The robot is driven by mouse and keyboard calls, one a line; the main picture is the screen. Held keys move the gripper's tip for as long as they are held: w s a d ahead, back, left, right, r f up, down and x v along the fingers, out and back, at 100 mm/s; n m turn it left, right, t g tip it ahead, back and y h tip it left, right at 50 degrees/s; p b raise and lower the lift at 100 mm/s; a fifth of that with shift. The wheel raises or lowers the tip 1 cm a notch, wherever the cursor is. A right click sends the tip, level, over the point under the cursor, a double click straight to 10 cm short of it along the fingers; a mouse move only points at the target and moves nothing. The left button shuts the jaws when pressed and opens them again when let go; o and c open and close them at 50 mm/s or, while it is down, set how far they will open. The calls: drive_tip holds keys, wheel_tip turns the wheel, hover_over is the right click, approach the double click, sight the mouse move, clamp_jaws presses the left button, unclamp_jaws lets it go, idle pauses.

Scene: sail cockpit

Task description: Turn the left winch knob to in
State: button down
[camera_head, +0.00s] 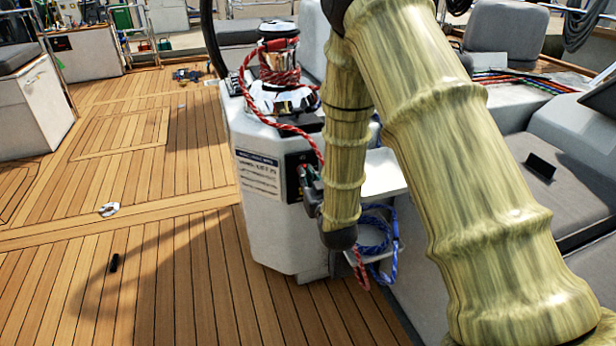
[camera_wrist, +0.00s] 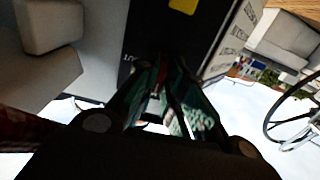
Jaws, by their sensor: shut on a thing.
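The winch pedestal (camera_head: 270,235) stands in the middle of the head view, with a chrome winch (camera_head: 277,75) wrapped in red rope on top. A dark control panel (camera_head: 293,163) is on its side, behind my arm. My gripper (camera_head: 309,185) is at this panel, partly hidden by my wrist. In the wrist view my gripper (camera_wrist: 163,92) has its fingers close together against the dark panel (camera_wrist: 175,35). A small red part (camera_wrist: 162,72) shows between the fingertips; the rest of the knob is hidden. Which way the knob points cannot be seen.
A red rope (camera_head: 245,85) hangs from the winch down past the panel. Blue rope coils (camera_head: 380,240) hang at the pedestal's right. Grey cushioned seats (camera_head: 535,180) lie to the right. The teak deck (camera_head: 150,230) at left is mostly clear, with a small black object (camera_head: 114,262).

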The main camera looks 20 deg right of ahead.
drive_tip(key=c, duration=1.5)
unclamp_jaws()
drive_tip(key=s, duration=1.2)
drive_tip(key=shift+d, duration=0.25)
